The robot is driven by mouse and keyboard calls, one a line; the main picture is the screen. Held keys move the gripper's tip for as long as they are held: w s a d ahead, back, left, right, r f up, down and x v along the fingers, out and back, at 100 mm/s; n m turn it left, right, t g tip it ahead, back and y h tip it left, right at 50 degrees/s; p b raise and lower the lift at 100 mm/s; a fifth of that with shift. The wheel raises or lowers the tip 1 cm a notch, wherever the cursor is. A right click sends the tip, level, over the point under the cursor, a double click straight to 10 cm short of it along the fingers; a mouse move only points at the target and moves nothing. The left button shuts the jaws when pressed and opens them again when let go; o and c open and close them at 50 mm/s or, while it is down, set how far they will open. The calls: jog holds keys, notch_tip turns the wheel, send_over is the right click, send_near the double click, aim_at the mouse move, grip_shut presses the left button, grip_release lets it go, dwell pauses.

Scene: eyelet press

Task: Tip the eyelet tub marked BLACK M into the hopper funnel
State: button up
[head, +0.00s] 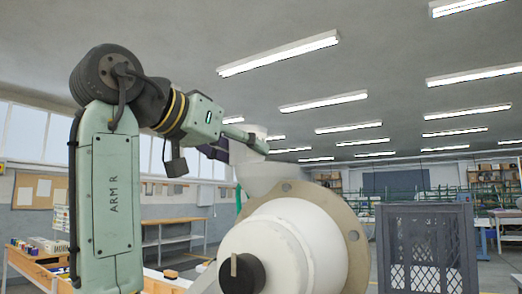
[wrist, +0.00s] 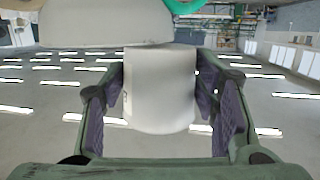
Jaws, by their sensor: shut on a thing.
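My gripper (wrist: 162,95) is shut on a white tub (wrist: 160,90), with a finger pad on either side of it. In the head view my gripper (head: 240,140) is held high at the end of the raised arm, and the pale tub (head: 249,131) shows partly behind a green finger. A white hopper funnel (head: 262,176) lies just below it, on top of the press. Whether tub and funnel touch I cannot tell. Only a dark sliver of marking shows at the tub's left edge in the wrist view, unreadable. The tub's contents are hidden.
The large white press body (head: 285,250) with a tan flange ring (head: 345,225) and dark knob (head: 240,272) fills the lower middle. A dark mesh cage (head: 427,250) stands at right. A workbench (head: 175,235) and cluttered table (head: 35,260) are at left.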

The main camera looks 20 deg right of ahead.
jog(key=shift+d, duration=0.3)
jog(key=m, duration=0.1)
jog(key=m+t, duration=0.1)
jog(key=m, duration=0.1)
jog(key=w+r+m, duration=0.1)
jog(key=shift+a+t+y+p, duration=0.3)
jog(key=m, duration=0.1)
jog(key=m+t, duration=0.1)
jog(key=m, duration=0.1)
jog(key=shift+a+r, duration=0.1)
jog(key=shift+r, duration=0.25)
jog(key=m, duration=0.1)
jog(key=r+m, duration=0.1)
jog(key=m, duration=0.1)
jog(key=m+t, duration=0.1)
jog(key=m, duration=0.1)
jog(key=shift+s+d+r, duration=0.2)
jog(key=shift+r, duration=0.15)
jog(key=m, duration=0.2)
jog(key=s+r+m, duration=0.1)
jog(key=d+m+t, duration=0.1)
jog(key=m, duration=0.1)
jog(key=shift+s+r+m, duration=0.15)
jog(key=shift+s+m, duration=0.05)
jog(key=shift+m, duration=0.1)
jog(key=shift+a, duration=0.1)
dwell(2.3)
